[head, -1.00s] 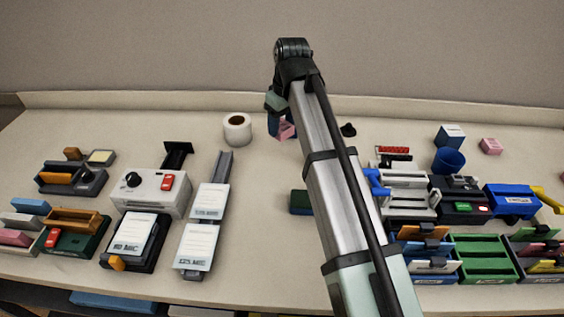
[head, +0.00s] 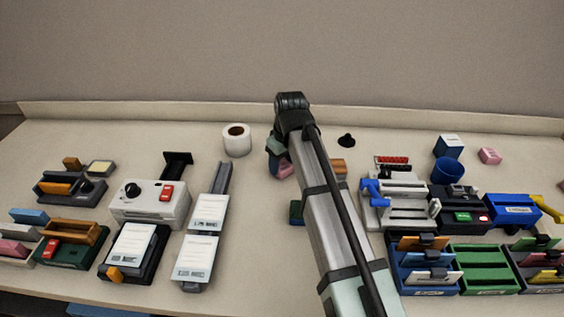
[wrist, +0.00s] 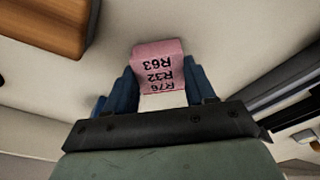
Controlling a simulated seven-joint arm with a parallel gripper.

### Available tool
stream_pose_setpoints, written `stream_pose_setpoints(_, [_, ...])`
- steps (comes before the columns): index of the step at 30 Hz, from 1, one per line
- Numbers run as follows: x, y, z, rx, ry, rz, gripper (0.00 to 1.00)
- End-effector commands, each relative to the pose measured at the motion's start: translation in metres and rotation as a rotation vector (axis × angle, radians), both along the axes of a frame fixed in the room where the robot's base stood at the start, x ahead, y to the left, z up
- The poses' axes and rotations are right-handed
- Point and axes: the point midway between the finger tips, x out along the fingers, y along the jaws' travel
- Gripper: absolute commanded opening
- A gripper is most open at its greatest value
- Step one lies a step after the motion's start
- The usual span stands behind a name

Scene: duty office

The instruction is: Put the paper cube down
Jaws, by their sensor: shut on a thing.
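The pink paper cube (wrist: 158,60), printed R63, R32 and R76, is between my gripper's blue fingers in the wrist view. My gripper (wrist: 160,82) is shut on it. In the head view my gripper (head: 279,162) is at mid-table, mostly behind my arm, and a little of the pink cube (head: 286,171) shows at the fingers. The pale tabletop shows beyond the cube in the wrist view. I cannot tell whether the cube touches the table.
A white tape roll (head: 237,139) stands left of my gripper. A wooden block (head: 340,166) and a black knob (head: 346,140) are to the right. Bare table surrounds the tape roll.

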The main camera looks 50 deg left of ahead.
Motion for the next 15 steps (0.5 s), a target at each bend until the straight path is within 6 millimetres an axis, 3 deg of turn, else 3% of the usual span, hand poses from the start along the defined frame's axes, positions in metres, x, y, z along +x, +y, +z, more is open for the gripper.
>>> stream_pose_setpoints(12, [0.0001,0.0001,-0.0046,0.001,0.000,0.000,0.24])
stream_pose_setpoints(13, [0.0001,0.0002,-0.0042,0.001,-0.001,0.000,0.57])
stream_pose_setpoints(15, [0.0001,0.0002,-0.0041,0.001,-0.001,0.000,0.64])
